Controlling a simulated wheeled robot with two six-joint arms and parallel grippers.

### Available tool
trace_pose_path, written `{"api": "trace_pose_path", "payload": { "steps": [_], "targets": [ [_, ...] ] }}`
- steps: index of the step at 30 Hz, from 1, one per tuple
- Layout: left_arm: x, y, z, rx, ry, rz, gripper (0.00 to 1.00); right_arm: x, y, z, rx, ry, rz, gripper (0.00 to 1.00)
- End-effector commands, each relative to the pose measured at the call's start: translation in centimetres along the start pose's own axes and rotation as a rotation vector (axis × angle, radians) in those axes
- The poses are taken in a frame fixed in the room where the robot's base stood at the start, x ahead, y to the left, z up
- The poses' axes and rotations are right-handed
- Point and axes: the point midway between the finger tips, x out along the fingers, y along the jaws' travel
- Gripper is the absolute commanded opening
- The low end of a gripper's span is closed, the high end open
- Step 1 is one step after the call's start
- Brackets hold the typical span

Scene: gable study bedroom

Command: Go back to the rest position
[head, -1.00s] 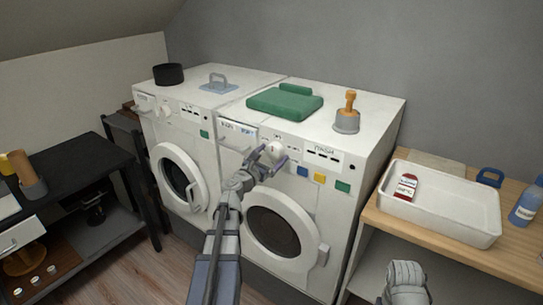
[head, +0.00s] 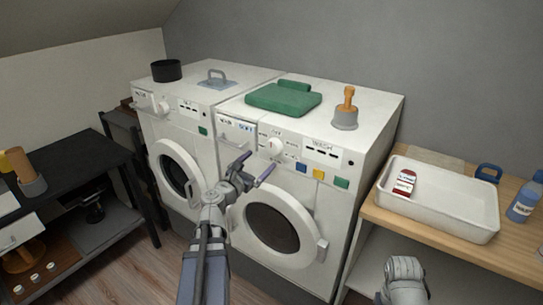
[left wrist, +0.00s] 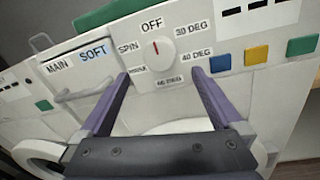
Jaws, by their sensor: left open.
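My left gripper (head: 252,169) is open and empty in front of the right-hand washing machine (head: 373,120), above its round door (head: 272,228). In the left wrist view its two purple fingers (left wrist: 157,82) stand apart below the white dial (left wrist: 160,50) and do not hold it. The dial's red mark points up, near the OFF label. The dial also shows in the head view (head: 275,146), just above the fingertips. Part of my right arm shows at the bottom right of the head view; its gripper fingers are not visible.
A green folded cloth (head: 284,99) and an orange-handled tool in a grey cup (head: 346,110) sit on the machine. A white tray (head: 470,222) stands on the wooden counter at right, beside a blue bottle (head: 524,203). A black table (head: 85,160) stands at left.

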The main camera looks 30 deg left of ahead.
Motion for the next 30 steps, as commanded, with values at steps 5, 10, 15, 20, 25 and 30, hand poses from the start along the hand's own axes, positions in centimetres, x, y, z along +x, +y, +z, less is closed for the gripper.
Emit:
{"api": "trace_pose_path", "payload": {
  "steps": [5,10,15,20,25,30],
  "targets": [
    [0.0,0.0,0.0,0.0,0.0,0.0,1.0,0.0,0.0,0.0,0.0,0.0,0.0,0.5],
    [0.8,-3.4,0.1,0.103,0.018,-0.087,1.0,-0.3,0.0,0.0,0.0,0.0,0.0,0.5],
    [1.8,-14.2,-0.4,0.463,0.049,-0.384,1.0,-1.1,0.1,0.1,0.0,0.0,0.0,0.5],
    [-0.2,-25.8,-2.4,0.899,0.026,-0.759,1.0,-1.9,0.2,0.1,0.0,0.0,0.0,0.5],
    [-5.9,-35.6,-5.6,1.401,-0.084,-1.221,1.0,-2.9,0.3,0.2,0.0,0.0,0.0,0.5],
    [-12.5,-40.1,-8.3,1.845,-0.255,-1.682,1.0,-3.8,0.4,0.2,0.0,0.0,0.0,0.5]
  ]
}}
